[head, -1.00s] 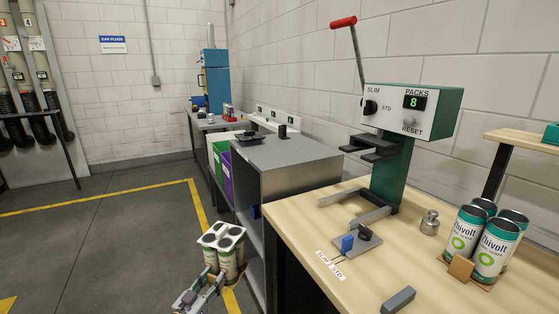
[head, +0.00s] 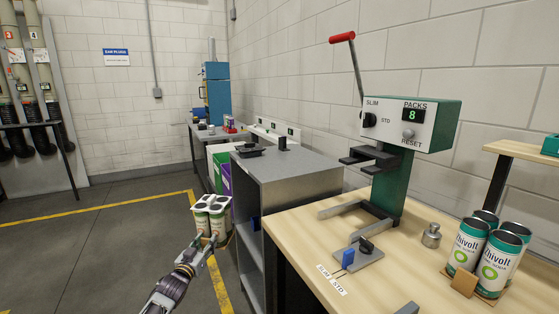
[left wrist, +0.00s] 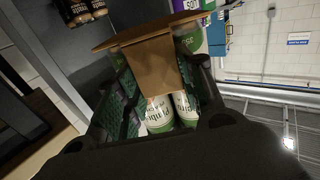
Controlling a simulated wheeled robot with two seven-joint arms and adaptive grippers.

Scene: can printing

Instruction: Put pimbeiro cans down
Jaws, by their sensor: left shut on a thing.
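My left gripper (head: 208,242) is shut on a cardboard tab (left wrist: 150,65) of a pack of cans. The pack (head: 211,214) hangs over the floor, left of the grey cabinet, with a white top and cream-and-green cans under it. In the left wrist view, two can labels (left wrist: 160,114) show between the gripper's fingers (left wrist: 165,85), partly hidden by the brown tab. The print is only partly legible.
The grey cabinet (head: 283,164) with open shelves stands right of the pack. Green and purple bins (head: 224,178) stand beyond it. The wooden table (head: 300,240) holds a lever press (head: 405,160), a weight (head: 431,236) and a Zhivolt can pack (head: 484,250). Floor at left is clear.

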